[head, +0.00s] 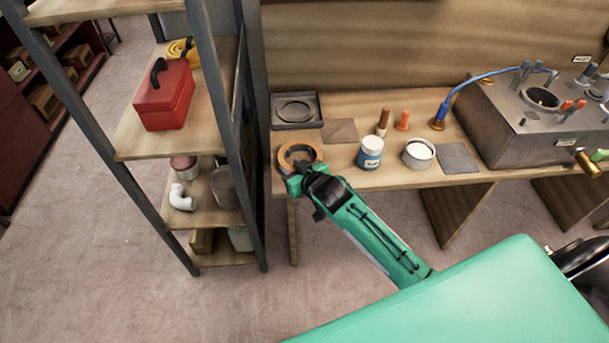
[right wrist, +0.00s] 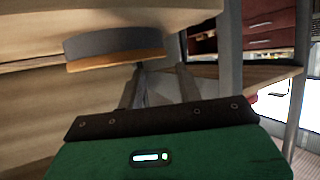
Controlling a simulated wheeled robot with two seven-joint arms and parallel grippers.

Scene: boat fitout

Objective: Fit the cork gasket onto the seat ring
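The cork gasket (head: 311,150) is a tan ring at the left end of the bench, near its front edge. In the right wrist view, its tan band (right wrist: 115,61) lies flush against a thicker dark grey round body (right wrist: 115,42), which looks like the seat ring. My right gripper (head: 292,176) is at the near side of the ring in the head view. In the right wrist view, its two fingers (right wrist: 160,87) stand apart with nothing seen between them, close to the ring but apparently clear of it. My left gripper is out of view.
A grey square tray (head: 281,123) with a round recess is behind the ring. A brown sheet (head: 340,131), a blue-labelled jar (head: 370,155), an open tin (head: 418,155) and a grey metal tank (head: 500,130) stand to the right. A shelving rack (head: 122,150) stands close on the left.

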